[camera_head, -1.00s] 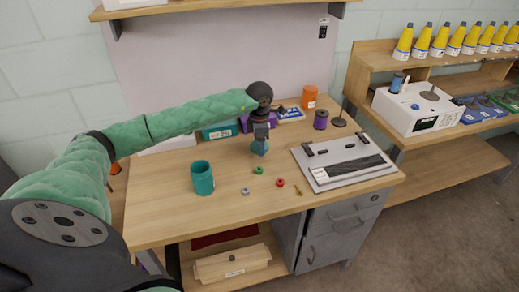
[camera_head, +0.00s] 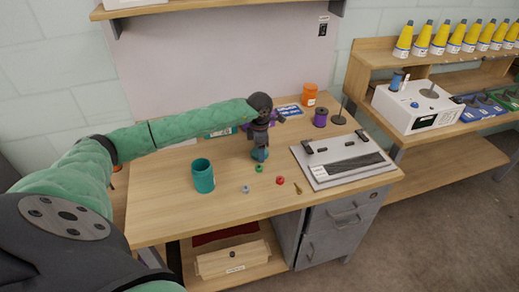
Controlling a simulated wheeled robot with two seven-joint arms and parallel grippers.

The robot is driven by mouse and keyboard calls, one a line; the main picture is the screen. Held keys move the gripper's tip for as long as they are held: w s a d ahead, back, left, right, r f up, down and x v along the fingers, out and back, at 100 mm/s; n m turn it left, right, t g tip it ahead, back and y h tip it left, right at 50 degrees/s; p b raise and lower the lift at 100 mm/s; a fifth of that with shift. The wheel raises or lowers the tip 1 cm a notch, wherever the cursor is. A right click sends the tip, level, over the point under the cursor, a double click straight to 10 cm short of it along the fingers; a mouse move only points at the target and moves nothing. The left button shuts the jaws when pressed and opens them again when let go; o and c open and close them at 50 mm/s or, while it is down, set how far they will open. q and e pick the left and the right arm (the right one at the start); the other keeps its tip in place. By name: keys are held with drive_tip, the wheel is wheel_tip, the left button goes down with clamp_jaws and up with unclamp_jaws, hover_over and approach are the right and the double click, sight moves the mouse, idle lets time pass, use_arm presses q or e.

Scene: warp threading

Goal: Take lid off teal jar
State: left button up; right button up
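The teal jar (camera_head: 203,177) stands upright on the wooden table, left of centre, and its top is open with no lid on it. A teal lid (camera_head: 254,154) is at the fingers of my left gripper (camera_head: 261,157), to the right of and behind the jar. The fingers point down close to the table and partly cover the lid. Whether they still grip it or are apart from it is too small to tell. My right gripper is not in view.
A grey ring (camera_head: 246,189), a green ring (camera_head: 259,168), a red ring (camera_head: 280,181) and a small brass piece (camera_head: 298,188) lie in front. A grey-white board (camera_head: 322,180) is to the right. An orange jar (camera_head: 310,95) and a purple spool (camera_head: 320,117) stand behind. The front left tabletop is clear.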

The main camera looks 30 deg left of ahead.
use_arm(q)
drive_tip(key=o, duration=0.3)
drive_tip(key=shift+r, duration=0.15)
